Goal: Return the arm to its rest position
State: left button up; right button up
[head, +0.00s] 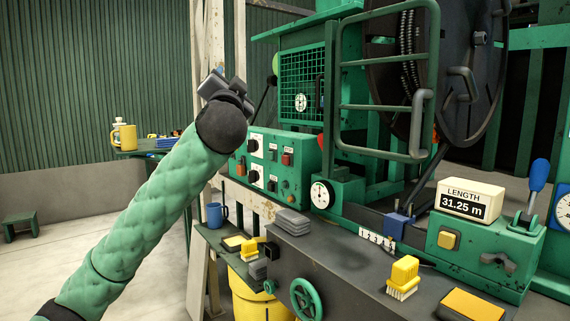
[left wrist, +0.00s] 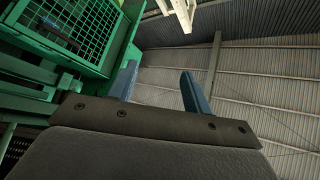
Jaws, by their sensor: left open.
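My left arm (head: 150,205) in its green padded sleeve comes in from the lower left of the head view and reaches up toward the middle. My left gripper (head: 232,86) is at its upper end, raised above the control box and apart from it. In the left wrist view the two blue fingers (left wrist: 158,90) stand well apart with nothing between them, pointing up at the ceiling. My right gripper is not in the head view.
A green control box (head: 275,165) with knobs and a mesh guard (head: 302,85) stand close to the right of my arm. A tubular guard frame (head: 385,80) fronts the big dark reel (head: 470,75). A blue mug (head: 215,215) and brushes sit lower.

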pick_arm(q)
jog(key=s+f+n+g+h+p, duration=0.25)
jog(key=f+g, duration=0.45)
jog(key=f, duration=1.9)
jog(key=s+f+g+h+p, duration=0.1)
jog(key=s+f+g, duration=0.1)
jog(key=s+f, duration=0.35)
jog(key=s+f+g, duration=0.1)
jog(key=s+f, duration=0.1)
jog(key=f, duration=0.7)
jog(key=s+f+g+h+p, duration=0.1)
jog(key=s+f+g, duration=0.15)
jog(key=f, duration=0.45)
jog(key=s+a+f+n+g+p, duration=0.2)
jog(key=s+f+g+p, duration=0.15)
jog(key=s+f, duration=1.45)
jog(key=s+f+g, duration=0.2)
jog(key=s+f, duration=0.3)
jog(key=s, duration=0.3)
jog(key=s+f+g, duration=0.2)
jog(key=s+f, duration=0.4)
jog(key=s, duration=0.3)
jog(key=shift+d+f+n+g+p, duration=0.2)
jog(key=shift+d+n+g+p, duration=0.05)
jog(key=shift+n+g+p, duration=0.2)
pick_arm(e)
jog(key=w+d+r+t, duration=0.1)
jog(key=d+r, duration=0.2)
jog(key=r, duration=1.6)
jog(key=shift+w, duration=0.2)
